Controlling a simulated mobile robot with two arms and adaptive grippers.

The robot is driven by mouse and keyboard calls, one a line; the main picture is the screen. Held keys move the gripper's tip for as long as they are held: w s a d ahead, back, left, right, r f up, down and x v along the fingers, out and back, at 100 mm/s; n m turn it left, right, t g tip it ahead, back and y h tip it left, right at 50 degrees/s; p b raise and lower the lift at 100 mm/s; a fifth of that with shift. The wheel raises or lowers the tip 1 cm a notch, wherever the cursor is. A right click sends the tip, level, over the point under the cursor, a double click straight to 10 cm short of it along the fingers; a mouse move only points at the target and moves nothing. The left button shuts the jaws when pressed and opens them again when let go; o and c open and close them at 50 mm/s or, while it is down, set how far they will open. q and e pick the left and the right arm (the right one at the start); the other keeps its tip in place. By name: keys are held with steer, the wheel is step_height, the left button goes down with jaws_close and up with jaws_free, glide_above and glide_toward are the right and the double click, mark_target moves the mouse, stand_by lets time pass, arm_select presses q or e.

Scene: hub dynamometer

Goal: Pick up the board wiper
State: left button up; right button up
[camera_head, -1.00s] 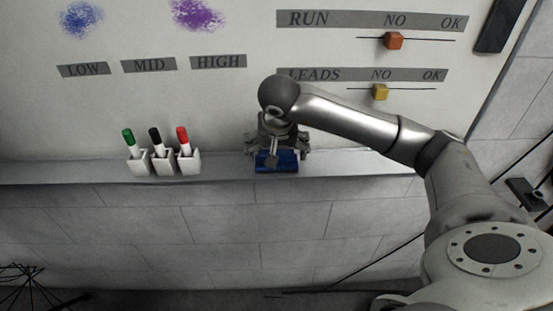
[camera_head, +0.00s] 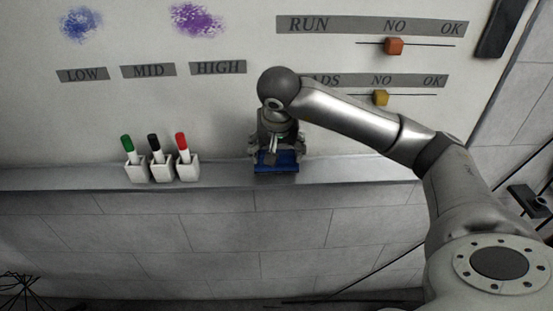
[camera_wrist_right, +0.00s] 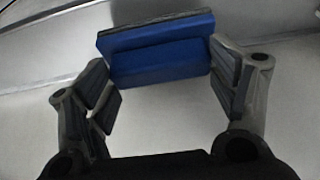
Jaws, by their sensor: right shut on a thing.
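The board wiper is a blue block (camera_head: 284,160) with a dark pad, at the ledge below the whiteboard. In the right wrist view the wiper (camera_wrist_right: 160,62) lies crosswise between the fingertips. My right gripper (camera_head: 278,154) reaches down over it with a finger at each end. It is shut on the wiper, as the right wrist view of the gripper (camera_wrist_right: 157,68) shows it across the jaws. I cannot tell whether the wiper touches the ledge. My left gripper is not in view.
The ledge (camera_head: 340,172) is clear to the right of the wiper. To its left stand white holders with a green marker (camera_head: 129,145), a black marker (camera_head: 154,144) and a red marker (camera_head: 182,143). An orange slider (camera_head: 394,46) and a yellow slider (camera_head: 381,98) are on the board.

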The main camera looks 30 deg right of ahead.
steer(key=s+a+r, duration=0.8)
steer(key=s+r, duration=0.3)
steer(key=shift+a+b, duration=0.35)
steer(key=shift+a, duration=0.05)
